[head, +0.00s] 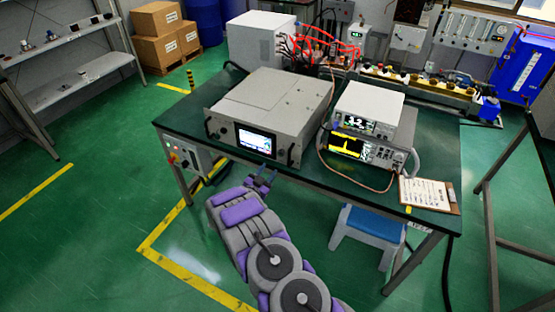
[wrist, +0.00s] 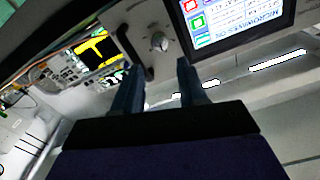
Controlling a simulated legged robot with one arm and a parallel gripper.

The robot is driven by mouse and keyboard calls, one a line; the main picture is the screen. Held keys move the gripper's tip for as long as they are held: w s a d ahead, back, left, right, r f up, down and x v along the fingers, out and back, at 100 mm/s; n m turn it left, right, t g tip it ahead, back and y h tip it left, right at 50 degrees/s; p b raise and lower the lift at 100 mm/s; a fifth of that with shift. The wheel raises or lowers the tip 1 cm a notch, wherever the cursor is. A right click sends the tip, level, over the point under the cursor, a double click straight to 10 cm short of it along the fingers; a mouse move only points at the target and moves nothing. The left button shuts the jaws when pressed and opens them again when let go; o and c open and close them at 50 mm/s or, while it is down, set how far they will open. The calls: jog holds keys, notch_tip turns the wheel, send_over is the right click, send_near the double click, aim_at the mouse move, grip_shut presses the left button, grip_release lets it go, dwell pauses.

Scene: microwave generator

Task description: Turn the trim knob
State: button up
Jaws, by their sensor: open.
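The microwave generator (head: 262,92) is a grey box with a lit screen (head: 256,141) and front handles, on the green table. In the wrist view a small round silver knob (wrist: 159,41) sits on its front panel, between a dark handle (wrist: 130,50) and the screen (wrist: 237,17). I take it for the trim knob; I cannot make it out in the head view. My gripper (head: 263,178) is at the table's front edge, before the generator. In the wrist view my gripper (wrist: 159,78) is open and empty, its two fingers apart, with the knob beyond the gap between the tips.
Stacked instruments (head: 366,120) with a yellow trace stand right of the generator, with a copper-coloured cable (head: 350,183) before them. A clipboard (head: 428,192) lies at the right corner. A switch box (head: 186,158) hangs at the table's left. A blue stool (head: 372,222) stands beneath.

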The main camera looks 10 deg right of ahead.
aim_at(280, 154)
jog(key=b+x, duration=0.1)
jog(key=x, duration=0.8)
jog(key=shift+w+d, duration=0.1)
jog(key=shift+d, duration=0.15)
jog(key=shift+a, duration=0.35)
jog(key=shift+d, duration=0.25)
jog(key=c, duration=0.6)
grip_shut()
jog(key=shift+r, duration=0.1)
